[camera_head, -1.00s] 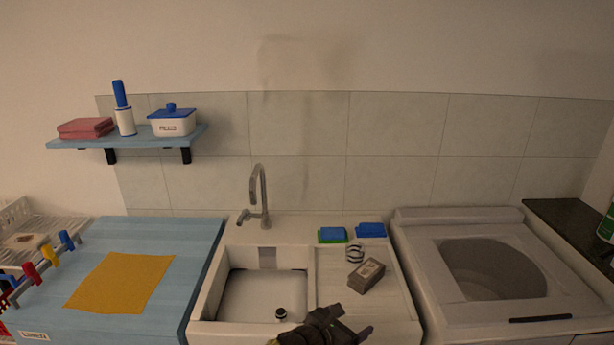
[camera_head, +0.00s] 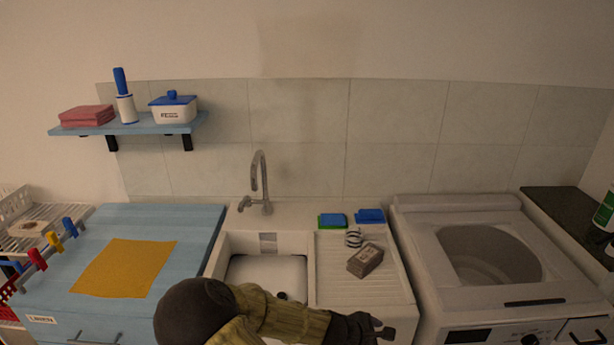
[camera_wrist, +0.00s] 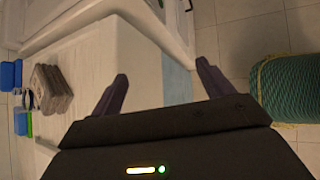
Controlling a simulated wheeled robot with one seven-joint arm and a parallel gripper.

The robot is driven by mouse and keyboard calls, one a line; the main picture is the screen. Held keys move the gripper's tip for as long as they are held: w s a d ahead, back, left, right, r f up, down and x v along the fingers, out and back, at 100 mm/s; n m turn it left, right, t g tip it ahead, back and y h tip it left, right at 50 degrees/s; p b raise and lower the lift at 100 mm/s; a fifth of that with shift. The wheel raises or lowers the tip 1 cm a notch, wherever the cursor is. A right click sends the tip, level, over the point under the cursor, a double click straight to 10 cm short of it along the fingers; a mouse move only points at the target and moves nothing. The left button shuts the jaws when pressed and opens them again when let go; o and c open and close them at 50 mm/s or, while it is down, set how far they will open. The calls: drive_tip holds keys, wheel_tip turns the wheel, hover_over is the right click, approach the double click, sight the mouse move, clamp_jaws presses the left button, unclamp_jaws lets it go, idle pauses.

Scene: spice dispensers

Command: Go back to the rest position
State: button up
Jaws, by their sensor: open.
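My gripper (camera_head: 384,329) is at the front edge of the sink counter in the head view, with my arm reaching in from the lower middle. In the wrist view its two dark fingers (camera_wrist: 158,82) are spread apart with nothing between them. The white sink counter (camera_head: 330,287) lies behind and below it. A grey-brown block (camera_head: 366,260) rests on the ribbed drainboard, apart from the gripper. The block also shows at left in the wrist view (camera_wrist: 50,88).
Two blue sponges (camera_head: 369,215) and a small striped item (camera_head: 354,238) sit by the block. A faucet (camera_head: 258,185) stands behind the basin. A washing machine (camera_head: 420,260) is at right, a blue cabinet (camera_head: 190,225) at left. A teal woven basket (camera_wrist: 285,88) stands on the tiled floor.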

drive_tip(key=s+a+r+m+y, duration=0.1)
drive_tip(key=s+r+m+y, duration=0.3)
drive_tip(key=r+m, duration=0.3)
drive_tip(key=s+a+r+m+g+y+p, duration=0.1)
drive_tip(key=s+r+m+y, duration=0.3)
drive_tip(key=m, duration=0.7)
wheel_tip(320, 180, up, 4)
drive_tip(key=shift+s, duration=1.25)
